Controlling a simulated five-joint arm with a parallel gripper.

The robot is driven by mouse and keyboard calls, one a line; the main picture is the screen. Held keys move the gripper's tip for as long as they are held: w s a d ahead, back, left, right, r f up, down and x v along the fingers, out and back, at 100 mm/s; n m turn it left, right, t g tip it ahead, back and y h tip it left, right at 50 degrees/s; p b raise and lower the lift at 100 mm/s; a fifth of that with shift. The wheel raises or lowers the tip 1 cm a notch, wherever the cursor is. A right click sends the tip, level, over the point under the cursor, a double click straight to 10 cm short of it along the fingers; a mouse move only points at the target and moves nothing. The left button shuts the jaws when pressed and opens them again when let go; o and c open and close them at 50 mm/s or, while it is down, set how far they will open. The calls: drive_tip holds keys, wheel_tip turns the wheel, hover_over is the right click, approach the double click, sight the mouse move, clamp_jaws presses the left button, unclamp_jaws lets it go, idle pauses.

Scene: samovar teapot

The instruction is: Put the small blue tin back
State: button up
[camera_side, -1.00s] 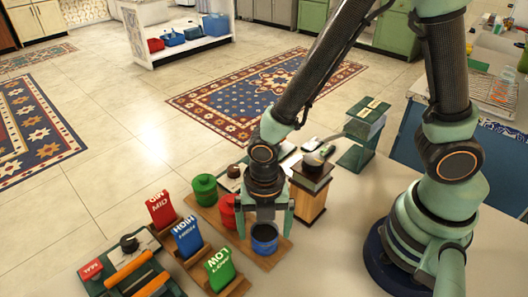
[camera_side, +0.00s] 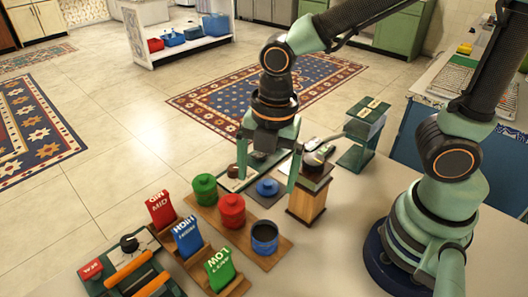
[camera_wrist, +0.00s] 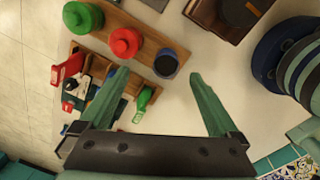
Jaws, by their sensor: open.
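The small blue tin (camera_side: 264,240) stands upright at the near right end of a wooden tray (camera_side: 283,248), beside a red tin (camera_side: 231,210). Its top is open and dark inside; it also shows in the wrist view (camera_wrist: 166,66). A blue lid-like piece with a knob (camera_side: 267,187) lies on a dark mat behind the tray. My gripper (camera_side: 266,184) is open and empty, above and behind the tin in the side view, its fingers framing the blue lid in the picture. In the wrist view my open fingers (camera_wrist: 158,73) point toward the tin, apart from it.
A green tin (camera_side: 204,190) stands at the tray's far end. Red, blue and green labelled packets (camera_side: 187,238) stand in wooden holders at left. A wooden grinder-like box (camera_side: 307,200) and a green scale-like stand (camera_side: 361,135) are at right.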

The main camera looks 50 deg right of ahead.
drive_tip(key=w+d+r+m+t, duration=0.1)
drive_tip(key=d+r+m+t, duration=0.1)
drive_tip(key=d+r+m, duration=0.2)
drive_tip(key=w+d+r+m+t, duration=0.1)
drive_tip(key=d+r+m, duration=0.4)
drive_tip(key=d+m, duration=0.5)
drive_tip(key=m+t, duration=0.1)
drive_tip(key=m, duration=0.8)
drive_tip(key=shift+r+t, duration=0.25)
drive_tip(key=shift+t, duration=0.15)
